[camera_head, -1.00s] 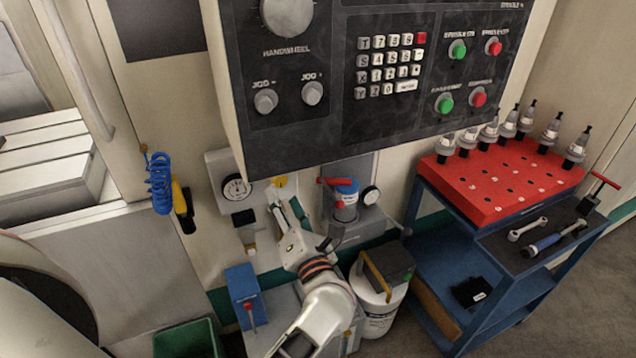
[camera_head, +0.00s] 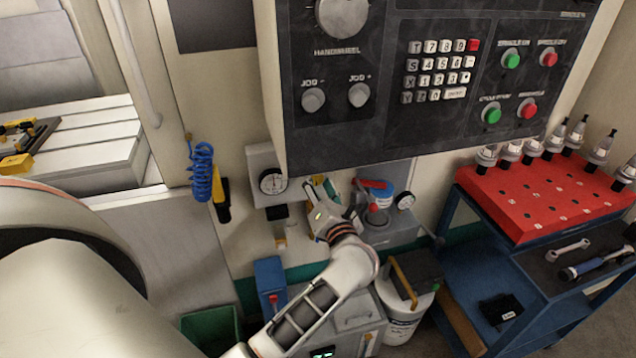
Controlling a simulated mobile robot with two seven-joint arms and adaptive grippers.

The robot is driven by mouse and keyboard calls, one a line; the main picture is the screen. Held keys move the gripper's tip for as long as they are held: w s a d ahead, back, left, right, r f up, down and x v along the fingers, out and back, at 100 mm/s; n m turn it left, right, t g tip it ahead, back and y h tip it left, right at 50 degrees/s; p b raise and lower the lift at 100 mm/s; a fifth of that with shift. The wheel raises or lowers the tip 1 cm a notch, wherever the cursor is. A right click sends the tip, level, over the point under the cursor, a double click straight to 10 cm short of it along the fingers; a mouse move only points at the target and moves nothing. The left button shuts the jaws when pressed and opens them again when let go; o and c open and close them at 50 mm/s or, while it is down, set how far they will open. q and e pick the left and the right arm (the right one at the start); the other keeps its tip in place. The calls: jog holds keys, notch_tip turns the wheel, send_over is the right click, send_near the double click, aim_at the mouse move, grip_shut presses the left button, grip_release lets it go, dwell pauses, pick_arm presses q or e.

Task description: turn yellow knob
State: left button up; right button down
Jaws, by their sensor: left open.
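The yellow knob (camera_head: 318,179) is on the wall unit just right of the round gauge (camera_head: 272,181), under the dark control panel. Only a small part of it shows; my gripper covers the rest. My left gripper (camera_head: 325,189) is open, with its fingers up at the knob. I cannot tell whether the fingers touch it or stand around it. My right gripper is not in view.
The control panel (camera_head: 390,135) overhangs just above my gripper. A red-handled valve with a blue-white filter (camera_head: 377,196) is close on the right. A blue coiled hose (camera_head: 203,172) hangs left. A red-topped tool cart (camera_head: 520,212) stands at right.

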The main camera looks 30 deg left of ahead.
pick_arm(q)
jog(key=c, duration=1.1)
